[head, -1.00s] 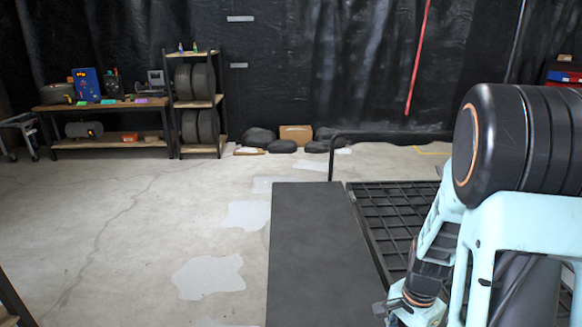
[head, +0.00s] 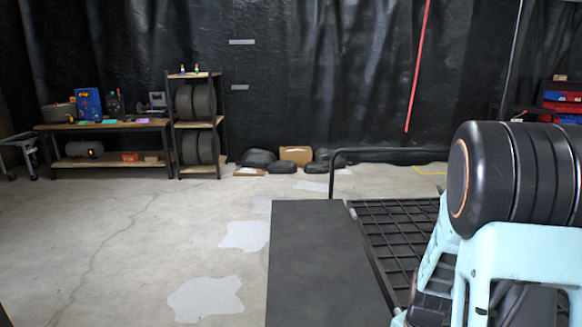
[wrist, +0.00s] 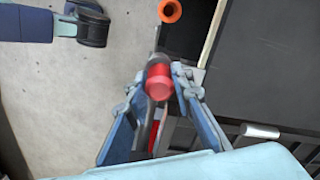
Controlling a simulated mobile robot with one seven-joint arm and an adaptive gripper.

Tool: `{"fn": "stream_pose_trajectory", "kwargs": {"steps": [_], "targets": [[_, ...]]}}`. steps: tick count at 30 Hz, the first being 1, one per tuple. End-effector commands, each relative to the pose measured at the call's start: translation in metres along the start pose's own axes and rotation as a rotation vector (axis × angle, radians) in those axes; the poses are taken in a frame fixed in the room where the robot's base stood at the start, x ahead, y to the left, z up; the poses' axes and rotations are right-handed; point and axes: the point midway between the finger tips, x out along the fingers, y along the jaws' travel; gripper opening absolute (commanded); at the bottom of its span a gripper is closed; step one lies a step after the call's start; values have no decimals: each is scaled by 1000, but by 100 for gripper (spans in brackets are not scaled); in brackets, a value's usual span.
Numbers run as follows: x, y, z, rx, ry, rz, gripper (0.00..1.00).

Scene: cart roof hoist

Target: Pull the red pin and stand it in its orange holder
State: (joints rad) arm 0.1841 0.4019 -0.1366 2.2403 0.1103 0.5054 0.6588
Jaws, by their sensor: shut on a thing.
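In the wrist view, my gripper (wrist: 160,80) is shut on the red pin (wrist: 159,84). The pin's round red end faces the camera, between the two fingertips. Its far part is dark and partly hidden. The orange holder (wrist: 170,11) shows as an orange ring with a dark hole at the top edge of the wrist view. It is just beyond the pin in the picture, and a gap shows between them. In the head view, my gripper, the pin and the holder cannot be made out.
A dark flat panel (head: 318,262) and a black grid deck (head: 392,238) stand beside my arm. A black rail (head: 400,150) rises at their far end. A silver cylinder (wrist: 260,131) lies right of my gripper. The concrete floor (head: 130,240) to the left is largely clear.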

Motion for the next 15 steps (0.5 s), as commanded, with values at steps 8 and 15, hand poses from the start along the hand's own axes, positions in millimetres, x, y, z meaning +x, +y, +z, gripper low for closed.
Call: {"fn": "stream_pose_trajectory", "kwargs": {"steps": [8,15], "targets": [[0,0,0,0,0,0,0],[-1,0,0,0,0,0,0]]}}
